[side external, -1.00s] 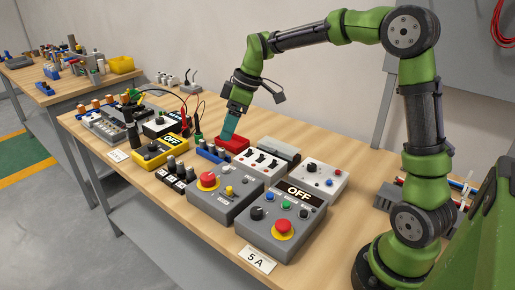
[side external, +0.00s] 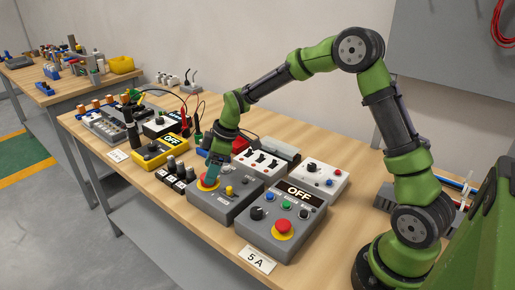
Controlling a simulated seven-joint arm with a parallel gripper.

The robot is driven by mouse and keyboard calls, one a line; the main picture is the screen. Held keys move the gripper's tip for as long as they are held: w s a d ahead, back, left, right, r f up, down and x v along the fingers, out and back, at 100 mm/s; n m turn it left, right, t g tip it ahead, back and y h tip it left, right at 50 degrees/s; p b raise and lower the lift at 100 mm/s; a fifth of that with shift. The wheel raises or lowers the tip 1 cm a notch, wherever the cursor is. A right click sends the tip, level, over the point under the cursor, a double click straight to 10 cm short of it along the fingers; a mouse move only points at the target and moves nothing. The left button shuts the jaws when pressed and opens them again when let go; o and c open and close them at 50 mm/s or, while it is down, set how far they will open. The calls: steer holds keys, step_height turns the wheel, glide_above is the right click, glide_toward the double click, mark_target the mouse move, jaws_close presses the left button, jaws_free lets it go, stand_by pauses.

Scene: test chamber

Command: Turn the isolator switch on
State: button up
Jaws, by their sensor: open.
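My gripper (side external: 212,173), with teal fingers, is open and points down just above the red mushroom button (side external: 207,184) on a grey control box (side external: 222,207). It partly hides that button; I cannot tell whether it touches it. A yellow knob (side external: 229,191) is on the same box. No label I can read names the isolator switch. A yellow box (side external: 147,162) with a black knob (side external: 152,147) and an OFF sign (side external: 172,140) stands to the left. A nearer grey panel (side external: 283,250) has a black knob (side external: 257,213) and an OFF sign (side external: 299,193).
A white panel of black switches (side external: 258,164) and a white box with a knob (side external: 319,178) stand behind. Small black switch blocks (side external: 176,179) stand left of my gripper. A 5 A card (side external: 256,259) lies at the front edge.

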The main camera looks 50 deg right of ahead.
steer(key=shift+x, duration=1.05)
steer(key=c, duration=1.1)
steer(key=shift+o, duration=0.2)
